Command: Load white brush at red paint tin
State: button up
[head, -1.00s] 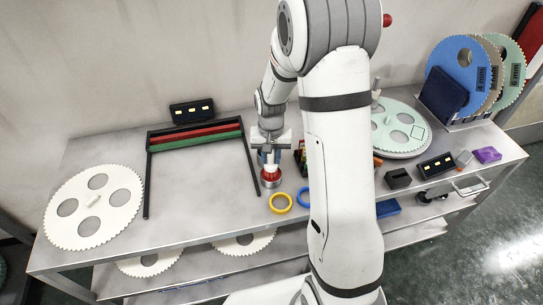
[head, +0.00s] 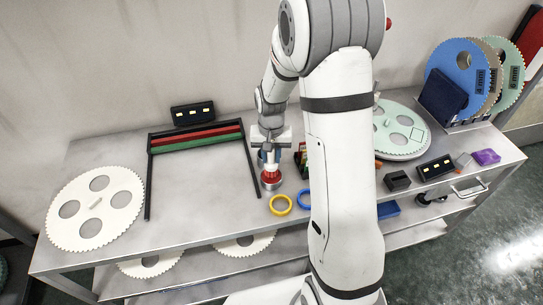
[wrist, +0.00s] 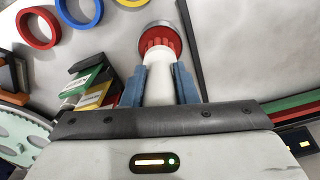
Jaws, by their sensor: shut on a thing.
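My gripper (wrist: 160,80), with blue fingers, is shut on the white brush (wrist: 158,88). The brush has a pale handle and red bristles. The red paint tin (wrist: 178,42) is a round metal tin with a red inside, and the bristle end is at its mouth. How deep the bristles reach is hard to tell. In the head view my gripper (head: 268,156) is directly above the tin (head: 271,184), which stands on the bench, with the brush pointing down.
Coloured labelled blocks (wrist: 92,88) stand close beside the gripper. A black frame with red and green bars (head: 197,139) lies to the left. The bench inside the frame is clear.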

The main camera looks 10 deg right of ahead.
jog(key=shift+r+p, duration=1.45)
jog(key=shift+r, duration=1.25)
jog(key=shift+f, duration=0.1)
